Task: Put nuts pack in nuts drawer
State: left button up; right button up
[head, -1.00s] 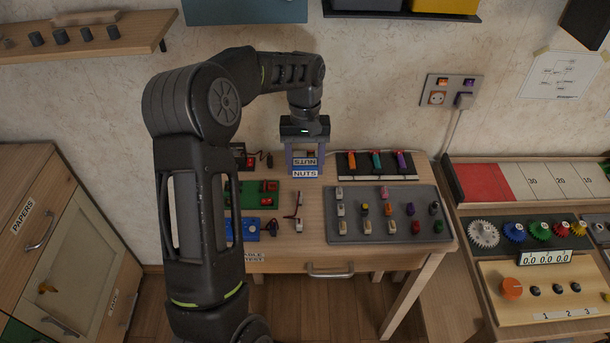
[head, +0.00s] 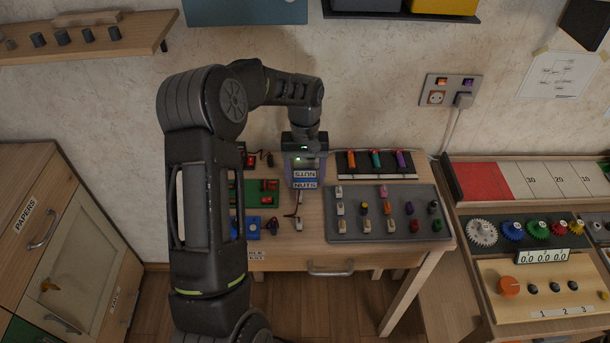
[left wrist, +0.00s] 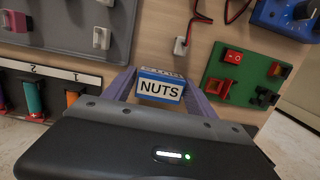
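The nuts pack (head: 304,185) is a small box with a blue-edged white NUTS label. In the head view it hangs between the fingers of my left gripper (head: 305,172), over the back of the wooden table. In the left wrist view the pack (left wrist: 162,88) sits between both purple-grey fingers, which appear closed against its sides. Whether its underside touches the table is hard to tell. No drawer labelled for nuts shows in either view. My right gripper is not in view.
The table (head: 318,245) carries a grey switch board (head: 350,233), a rack of coloured tools (head: 376,162) and a green board (head: 250,193). A cabinet with a PAPERS label (head: 27,220) stands at left. A shelf (head: 90,45) juts from the wall above it.

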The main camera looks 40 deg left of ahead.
aim_at(305, 172)
pick_arm(q)
jog(key=shift+w+a+r+b, duration=0.15)
jog(key=shift+w+r, duration=0.05)
jog(key=shift+r, duration=1.8)
jog(key=shift+w+a+r+b, duration=0.1)
jog(key=shift+w+r+b, duration=0.05)
jog(key=shift+r, duration=1.8)
jog(key=shift+f, duration=0.1)
